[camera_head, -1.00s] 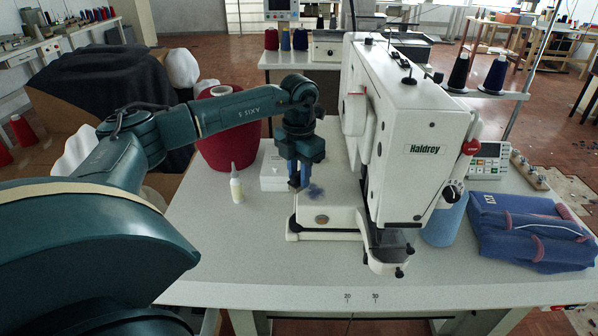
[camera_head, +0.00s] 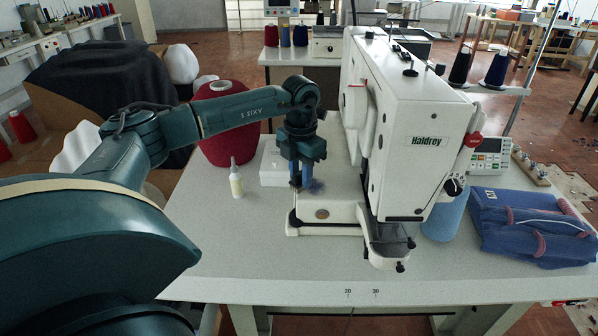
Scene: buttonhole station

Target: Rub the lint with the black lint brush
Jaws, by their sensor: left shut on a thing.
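My left gripper (camera_head: 300,182) points down over the left part of the sewing machine's white bed (camera_head: 345,217). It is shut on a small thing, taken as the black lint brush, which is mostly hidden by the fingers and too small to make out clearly. A fuzzy dark blue patch of lint (camera_head: 315,187) lies at the back of the bed, just right of the fingertips. I cannot tell whether the brush touches it. My right gripper is not in view.
The tall white sewing machine (camera_head: 415,130) stands right of my left gripper. A small bottle (camera_head: 236,182), a white box (camera_head: 272,170) and a red thread cone (camera_head: 225,140) stand to the left. Folded blue cloth (camera_head: 530,225) lies right. The table front (camera_head: 270,265) is clear.

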